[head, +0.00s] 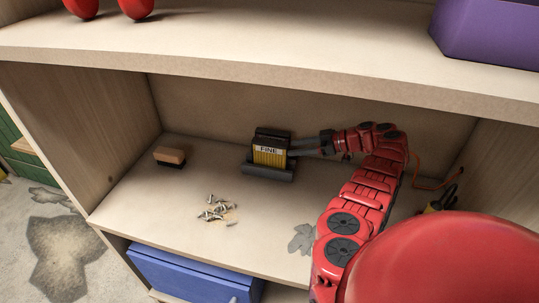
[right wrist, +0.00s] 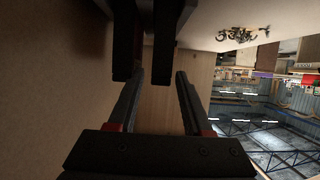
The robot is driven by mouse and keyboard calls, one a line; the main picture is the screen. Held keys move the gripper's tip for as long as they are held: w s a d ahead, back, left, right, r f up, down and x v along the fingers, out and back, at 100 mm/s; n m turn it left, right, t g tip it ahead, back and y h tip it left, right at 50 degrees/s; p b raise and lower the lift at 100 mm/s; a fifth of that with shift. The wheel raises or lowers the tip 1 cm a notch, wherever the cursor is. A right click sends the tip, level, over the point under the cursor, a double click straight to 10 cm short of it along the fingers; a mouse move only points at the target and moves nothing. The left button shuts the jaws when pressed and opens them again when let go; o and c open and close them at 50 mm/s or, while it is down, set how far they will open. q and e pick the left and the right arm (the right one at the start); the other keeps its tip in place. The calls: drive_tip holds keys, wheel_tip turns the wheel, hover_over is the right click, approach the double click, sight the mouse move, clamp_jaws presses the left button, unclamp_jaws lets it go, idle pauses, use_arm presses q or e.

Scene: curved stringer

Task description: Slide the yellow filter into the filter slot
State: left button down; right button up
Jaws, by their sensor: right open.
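The yellow filter (head: 268,157), labelled "FINE", stands upright in a dark holder with a grey base (head: 266,173) on the middle shelf. A dark top part (head: 272,135) shows above its label. I take this holder to be the filter slot; how deep the filter sits is hard to tell. My right gripper (head: 293,147) reaches in from the right, its fingertips beside the filter's right side. Its jaws are open; contact is not clear. In the right wrist view, the open fingers (right wrist: 160,78) point towards two dark upright parts (right wrist: 125,40) with a gap between them. My left gripper is not in view.
A brush (head: 170,156) lies at the shelf's left. A pile of screws (head: 216,209) lies near the front. A purple bin (head: 490,33) stands on the shelf above, and a blue box (head: 190,275) sits below. The shelf's left half is mostly free.

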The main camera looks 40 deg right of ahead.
sight(270, 153)
drive_tip(key=x, duration=0.4)
drive_tip(key=shift+w+a+p, duration=0.15)
drive_tip(key=shift+p, duration=0.25)
drive_tip(key=p+x, duration=0.1)
drive_tip(key=x, duration=0.3)
drive_tip(key=shift+w+a+f, duration=0.1)
drive_tip(key=shift+a+f, duration=0.2)
drive_tip(key=shift+a, duration=0.05)
drive_tip(key=shift+w+a+f, duration=0.25)
drive_tip(key=shift+w, duration=0.15)
clamp_jaws()
